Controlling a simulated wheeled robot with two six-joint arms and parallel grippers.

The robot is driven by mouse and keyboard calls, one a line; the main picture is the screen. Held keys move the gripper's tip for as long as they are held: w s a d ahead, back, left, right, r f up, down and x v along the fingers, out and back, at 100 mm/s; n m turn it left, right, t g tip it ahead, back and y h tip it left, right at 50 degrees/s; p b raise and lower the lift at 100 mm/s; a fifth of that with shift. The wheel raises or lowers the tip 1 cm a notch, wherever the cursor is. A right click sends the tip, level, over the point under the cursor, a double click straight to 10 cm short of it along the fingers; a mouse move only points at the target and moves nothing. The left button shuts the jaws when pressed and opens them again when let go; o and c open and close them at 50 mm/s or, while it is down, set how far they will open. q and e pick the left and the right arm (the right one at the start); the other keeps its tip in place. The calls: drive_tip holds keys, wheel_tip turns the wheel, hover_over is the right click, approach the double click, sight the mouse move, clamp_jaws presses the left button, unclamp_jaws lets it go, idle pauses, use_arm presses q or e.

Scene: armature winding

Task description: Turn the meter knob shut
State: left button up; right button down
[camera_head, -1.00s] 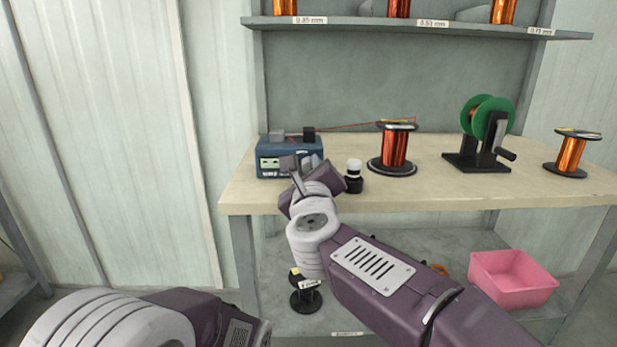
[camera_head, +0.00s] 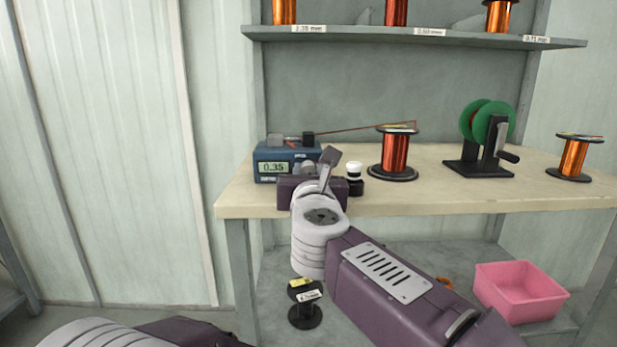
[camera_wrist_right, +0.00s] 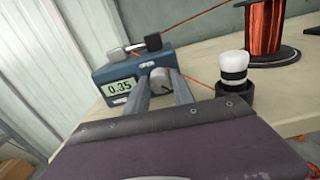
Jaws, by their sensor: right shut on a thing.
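The blue meter (camera_head: 268,152) stands at the left end of the bench, its display reading 0.35. Its round grey knob (camera_wrist_right: 160,79) is on the front face, right of the display, in the right wrist view. My right gripper (camera_wrist_right: 161,86) is shut on the knob, one finger on each side. In the head view the right gripper (camera_head: 308,172) is at the meter's front and its wrist partly hides the knob. An orange wire (camera_head: 360,127) runs from the meter's top to a copper spool (camera_head: 395,152). My left gripper is out of view.
A white-capped black jar (camera_head: 354,178) stands close right of the gripper. A green winder (camera_head: 487,125) and another spool (camera_head: 572,157) are farther right on the bench (camera_head: 450,198). A pink bin (camera_head: 515,290) and a black spool (camera_head: 305,305) are on the lower shelf.

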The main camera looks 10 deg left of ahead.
drive_tip(key=shift+f+m, duration=0.1)
drive_tip(key=shift+m, duration=0.2)
drive_tip(key=c, duration=1.1)
unclamp_jaws()
drive_tip(key=v, duration=0.9)
